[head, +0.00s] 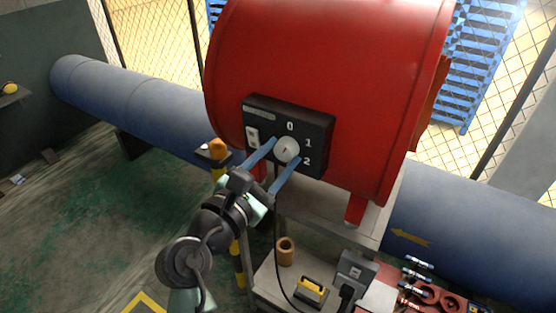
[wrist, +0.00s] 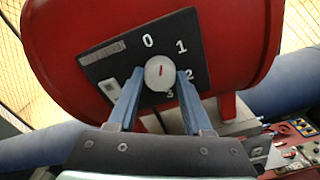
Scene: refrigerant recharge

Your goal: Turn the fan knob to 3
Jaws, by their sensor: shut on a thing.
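The fan knob (head: 287,149) is a round white knob with a short red mark, on a dark control panel (head: 318,128) fixed to the red fan drum. The knob also shows in the wrist view (wrist: 159,73). The numbers 0, 1 and 2 read clearly around it; the 3 below it is partly hidden by the knob and fingers. I cannot tell for sure which number the red mark points to. My gripper (head: 285,151) is shut on the knob, with one blue finger on each side; both fingers also show in the wrist view (wrist: 160,78).
The red fan drum (head: 320,60) fills the upper middle, with blue pipes (head: 130,95) on both sides. Below stands a cart with a brown cup (head: 286,251), a yellow-and-black item (head: 311,291) and a grey box (head: 355,270). A yellow-black post stands close by my arm.

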